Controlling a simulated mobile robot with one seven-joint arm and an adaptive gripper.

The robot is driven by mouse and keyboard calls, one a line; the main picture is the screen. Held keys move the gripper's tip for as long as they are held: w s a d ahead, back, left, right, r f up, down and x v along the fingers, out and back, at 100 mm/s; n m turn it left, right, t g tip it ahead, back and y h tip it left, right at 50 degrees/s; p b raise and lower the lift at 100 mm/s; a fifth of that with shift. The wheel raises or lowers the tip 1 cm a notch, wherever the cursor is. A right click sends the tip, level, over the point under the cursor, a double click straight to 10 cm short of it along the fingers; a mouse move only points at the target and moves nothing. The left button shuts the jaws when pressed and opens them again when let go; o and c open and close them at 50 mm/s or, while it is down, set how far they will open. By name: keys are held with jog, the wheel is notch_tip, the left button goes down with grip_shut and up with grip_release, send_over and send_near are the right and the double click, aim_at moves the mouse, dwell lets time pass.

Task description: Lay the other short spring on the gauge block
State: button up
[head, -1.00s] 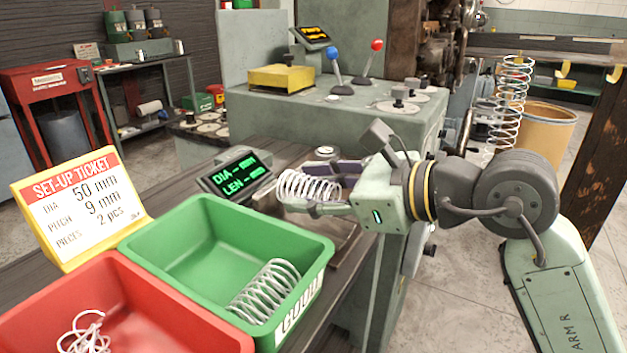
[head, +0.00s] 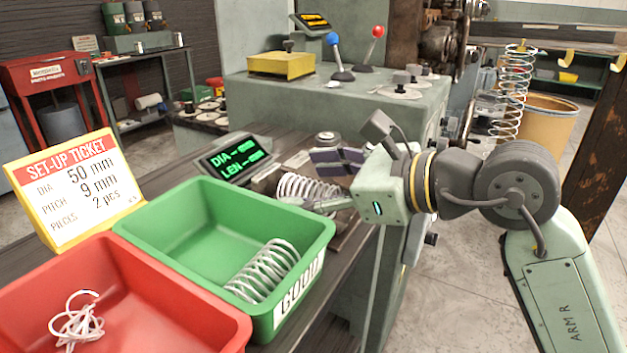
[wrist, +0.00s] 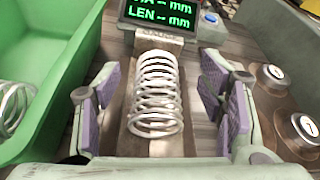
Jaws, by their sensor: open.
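A short silver spring (wrist: 158,95) lies on its side on the brown gauge block (wrist: 135,143), in front of the dark display with green text (wrist: 158,14). It also shows in the head view (head: 306,187), partly covered by a finger. My gripper (wrist: 160,97) is open, with one purple-padded finger on each side of the spring and a gap to each. The display reads DIA and LEN with dashes. Another short spring (head: 262,270) lies in the green GOOD bin (head: 180,255).
A red bin (head: 160,305) with tangled wire (head: 77,322) stands beside the green bin. The set-up ticket (head: 75,188) stands behind them. Round knobs (wrist: 272,75) are right of the gripper. A long spring (head: 513,90) hangs at the right, by a tan drum (head: 545,125).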

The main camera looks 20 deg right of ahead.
jog(key=v, duration=1.2)
dwell(0.6)
